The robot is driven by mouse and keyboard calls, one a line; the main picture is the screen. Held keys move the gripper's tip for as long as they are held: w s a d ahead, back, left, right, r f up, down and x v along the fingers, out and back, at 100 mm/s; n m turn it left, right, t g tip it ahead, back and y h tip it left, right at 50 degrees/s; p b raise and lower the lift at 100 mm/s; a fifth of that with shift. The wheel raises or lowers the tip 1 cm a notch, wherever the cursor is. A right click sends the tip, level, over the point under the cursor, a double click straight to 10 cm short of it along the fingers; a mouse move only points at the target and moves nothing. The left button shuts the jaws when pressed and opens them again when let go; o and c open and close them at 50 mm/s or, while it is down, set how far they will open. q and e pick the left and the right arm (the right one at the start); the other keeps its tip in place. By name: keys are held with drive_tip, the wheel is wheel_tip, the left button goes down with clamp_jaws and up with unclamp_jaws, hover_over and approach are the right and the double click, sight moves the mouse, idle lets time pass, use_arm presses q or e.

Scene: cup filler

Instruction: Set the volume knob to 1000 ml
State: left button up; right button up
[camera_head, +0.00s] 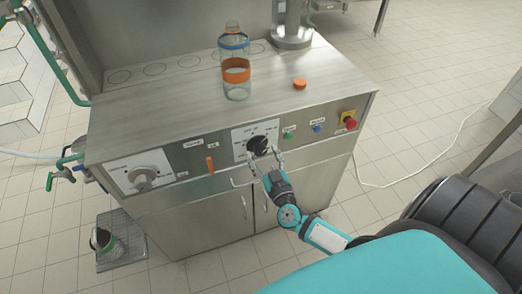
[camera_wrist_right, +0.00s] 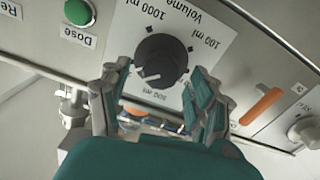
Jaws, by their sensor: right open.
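The black volume knob (camera_head: 258,146) sits on a white dial plate on the front panel of the steel machine. My right gripper (camera_head: 265,158) is open in front of the knob. In the wrist view its fingers (camera_wrist_right: 158,92) are spread at either side, just below the knob. My left gripper is not in view.
On the panel are an orange switch (camera_head: 210,165), a green Dose button (camera_head: 288,135), a blue button (camera_head: 317,128) and a red emergency stop (camera_head: 350,123). A grey rotary switch (camera_head: 142,177) is at left. A bottle (camera_head: 235,75) and orange cap (camera_head: 300,84) stand on top.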

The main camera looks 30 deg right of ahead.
drive_tip(key=shift+x, duration=1.1)
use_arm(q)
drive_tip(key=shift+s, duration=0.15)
use_arm(e)
drive_tip(key=shift+c, duration=0.9)
drive_tip(key=c, duration=1)
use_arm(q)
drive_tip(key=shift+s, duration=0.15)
